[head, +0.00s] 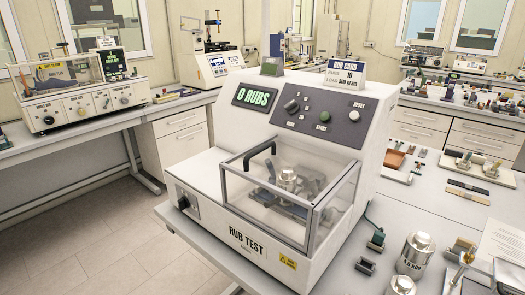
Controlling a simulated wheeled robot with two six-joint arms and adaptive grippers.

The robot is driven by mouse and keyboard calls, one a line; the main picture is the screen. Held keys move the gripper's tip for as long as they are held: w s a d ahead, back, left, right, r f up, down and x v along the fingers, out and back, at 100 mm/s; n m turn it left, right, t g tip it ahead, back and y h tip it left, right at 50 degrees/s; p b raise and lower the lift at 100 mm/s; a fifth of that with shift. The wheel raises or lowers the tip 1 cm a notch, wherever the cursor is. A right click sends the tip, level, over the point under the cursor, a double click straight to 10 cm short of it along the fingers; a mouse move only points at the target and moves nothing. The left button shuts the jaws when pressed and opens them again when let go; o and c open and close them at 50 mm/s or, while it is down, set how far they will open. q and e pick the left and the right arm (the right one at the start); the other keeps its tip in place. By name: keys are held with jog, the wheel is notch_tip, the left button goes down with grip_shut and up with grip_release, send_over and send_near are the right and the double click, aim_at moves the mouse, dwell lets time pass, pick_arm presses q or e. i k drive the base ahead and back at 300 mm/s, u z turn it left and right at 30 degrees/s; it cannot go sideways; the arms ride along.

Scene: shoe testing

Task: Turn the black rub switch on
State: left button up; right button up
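The white rub test machine (245,225) stands on the table in the middle of the head view. A black switch (183,203) sits low at the left of its front face; I cannot read its position. The dark upper panel carries a dark knob (291,106), a green button (325,116) and a pale button (354,116) near the word RESET. The lit green display (255,97) reads 0 RUBS. Which control is the rub switch is not readable. Neither of my grippers is in view.
A clear cover (270,200) with a black handle encloses the machine's front. A rub card (345,75) stands on top. Metal weights (415,255) and small blocks lie to the right. Another tester (75,90) stands on the left bench. The floor at lower left is clear.

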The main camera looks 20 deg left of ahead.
aim_at(183, 205)
jog(key=u, duration=1.9)
jog(key=i, duration=0.65)
jog(key=z, duration=2.05)
